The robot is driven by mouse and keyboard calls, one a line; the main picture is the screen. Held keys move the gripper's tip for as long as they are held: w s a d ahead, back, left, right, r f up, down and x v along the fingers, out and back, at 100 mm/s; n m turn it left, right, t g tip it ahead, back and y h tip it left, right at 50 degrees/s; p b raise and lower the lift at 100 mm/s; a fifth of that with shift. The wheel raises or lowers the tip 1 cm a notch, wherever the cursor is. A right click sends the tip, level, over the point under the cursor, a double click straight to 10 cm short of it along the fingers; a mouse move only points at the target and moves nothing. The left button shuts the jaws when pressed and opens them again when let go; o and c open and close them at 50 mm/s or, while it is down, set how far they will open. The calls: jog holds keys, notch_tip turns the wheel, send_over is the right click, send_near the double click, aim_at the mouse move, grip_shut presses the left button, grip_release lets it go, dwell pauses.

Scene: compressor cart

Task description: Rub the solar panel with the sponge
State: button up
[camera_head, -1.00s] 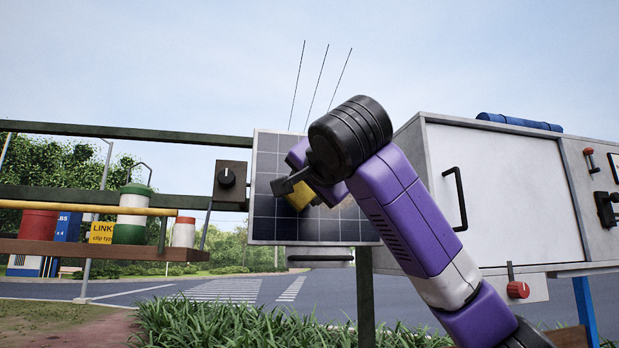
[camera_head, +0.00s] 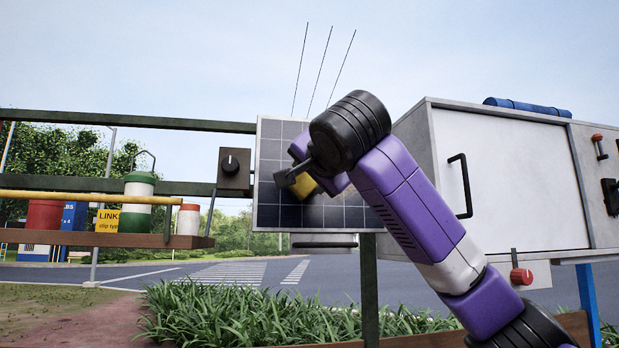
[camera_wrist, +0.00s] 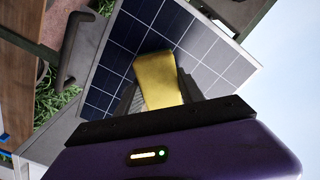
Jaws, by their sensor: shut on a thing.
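The solar panel (camera_head: 268,213) is a dark blue gridded panel in a pale frame, upright on the green rail in the middle of the head view. It also fills much of the wrist view (camera_wrist: 120,40). The sponge is a yellow block (camera_wrist: 158,80) between my gripper's fingers, its far end over the panel face. In the head view a part of the sponge (camera_head: 305,186) shows beside my gripper (camera_head: 300,178). My gripper is shut on the sponge in front of the panel. I cannot tell whether the sponge touches the panel. My arm hides the panel's upper right part.
A grey cabinet (camera_head: 510,180) with a black handle stands close to the right of my arm. A black knob box (camera_head: 234,170) is just left of the panel. A shelf (camera_head: 110,239) with canisters is farther left. Three thin rods rise above the panel.

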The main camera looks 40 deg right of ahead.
jog(key=shift+x, duration=0.95)
jog(key=shift+s+d, duration=0.9)
jog(key=shift+d, duration=0.2)
jog(key=s+d, duration=0.5)
jog(key=d, duration=0.3)
jog(key=shift+b, duration=0.35)
jog(key=shift+f, duration=0.1)
